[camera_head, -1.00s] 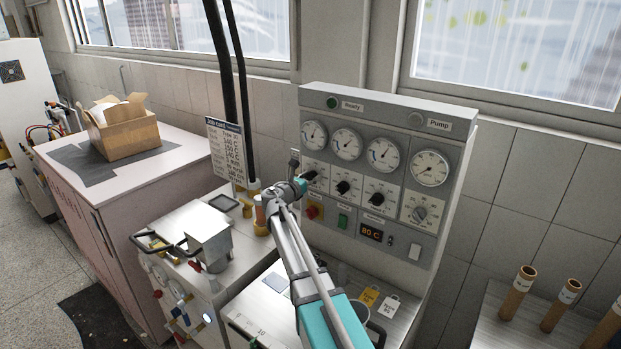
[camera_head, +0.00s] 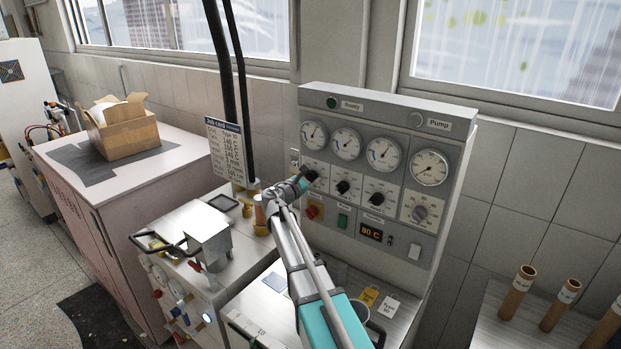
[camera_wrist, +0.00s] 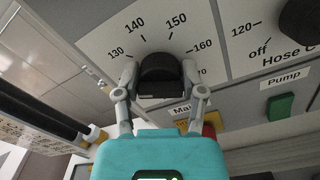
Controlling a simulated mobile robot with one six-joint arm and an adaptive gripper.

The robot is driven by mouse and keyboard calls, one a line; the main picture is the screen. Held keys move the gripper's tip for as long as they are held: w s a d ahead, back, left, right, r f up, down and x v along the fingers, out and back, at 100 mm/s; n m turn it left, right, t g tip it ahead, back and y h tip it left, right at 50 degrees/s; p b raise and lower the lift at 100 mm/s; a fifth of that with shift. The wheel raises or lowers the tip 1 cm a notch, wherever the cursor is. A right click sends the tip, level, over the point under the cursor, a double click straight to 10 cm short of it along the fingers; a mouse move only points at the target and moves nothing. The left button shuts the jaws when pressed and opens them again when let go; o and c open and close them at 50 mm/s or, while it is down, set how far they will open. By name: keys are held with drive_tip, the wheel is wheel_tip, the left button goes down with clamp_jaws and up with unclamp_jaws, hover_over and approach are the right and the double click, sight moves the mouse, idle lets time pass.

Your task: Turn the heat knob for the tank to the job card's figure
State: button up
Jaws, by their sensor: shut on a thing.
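The control panel (camera_head: 455,150) has a row of dial knobs below its gauges. My gripper (camera_head: 303,182) is at the leftmost black knob (camera_head: 311,175). In the wrist view, my gripper (camera_wrist: 158,92) has a finger on each side of this black knob (camera_wrist: 160,68) and is shut on it. Its printed scale (camera_wrist: 137,25) runs from 130 through 140, 150 and 160 to 170. The knob's pointer and name label cannot be made out. The job card (camera_head: 227,150) hangs left of the panel, listing several figures in C, too small to read surely.
Two more black knobs (camera_head: 343,187) (camera_head: 377,198) and a grey knob (camera_head: 420,213) sit to the right. A display (camera_head: 371,232) reads 80 C. Below the knobs are a red button (camera_head: 313,212) and a green switch (camera_head: 343,221). Dark hoses (camera_head: 222,75) hang beside the card.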

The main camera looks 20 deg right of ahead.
drive_tip(key=m, duration=0.6)
drive_tip(key=shift+d+m, duration=0.1)
drive_tip(key=shift+m, duration=0.2)
drive_tip(key=m, duration=0.6)
drive_tip(key=shift+s+f, duration=0.1)
drive_tip(key=shift+f, duration=0.05)
drive_tip(key=shift+m, duration=0.3)
drive_tip(key=o, duration=1.1)
drive_tip(key=shift+o, duration=0.2)
drive_tip(key=v, duration=1.2)
